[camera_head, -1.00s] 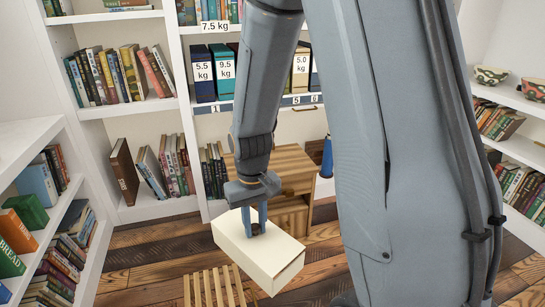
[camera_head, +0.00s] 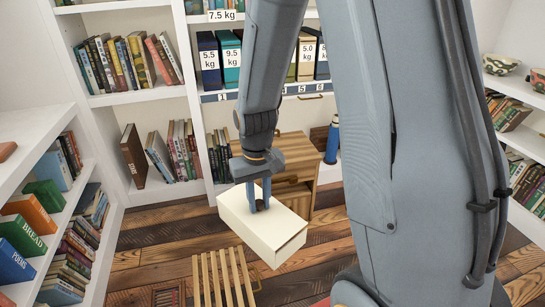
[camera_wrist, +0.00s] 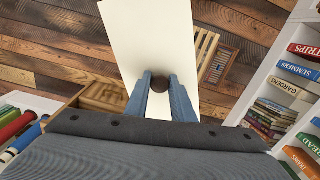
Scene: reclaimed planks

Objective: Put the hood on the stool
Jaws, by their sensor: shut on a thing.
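The hood, a cream box-shaped cover (camera_head: 250,222) with a dark round knob, hangs from my gripper (camera_head: 258,196). The fingers are shut on the knob, which also shows between them in the wrist view (camera_wrist: 160,84). The hood's pale top (camera_wrist: 148,35) fills the middle of that view. The stool, a light wooden slatted seat (camera_head: 222,278), is at the bottom of the head view, below and left of the hood. Part of its slatted top shows right of the hood in the wrist view (camera_wrist: 205,45). The hood hides part of the floor behind it.
A wooden cabinet (camera_head: 290,155) stands behind the hood, with a blue bottle (camera_head: 332,140) to its right. White bookshelves (camera_head: 152,107) line the back, left and right. A dark red patterned item (camera_head: 166,298) lies left of the stool. Plank floor (camera_head: 150,235) is bare left of the hood.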

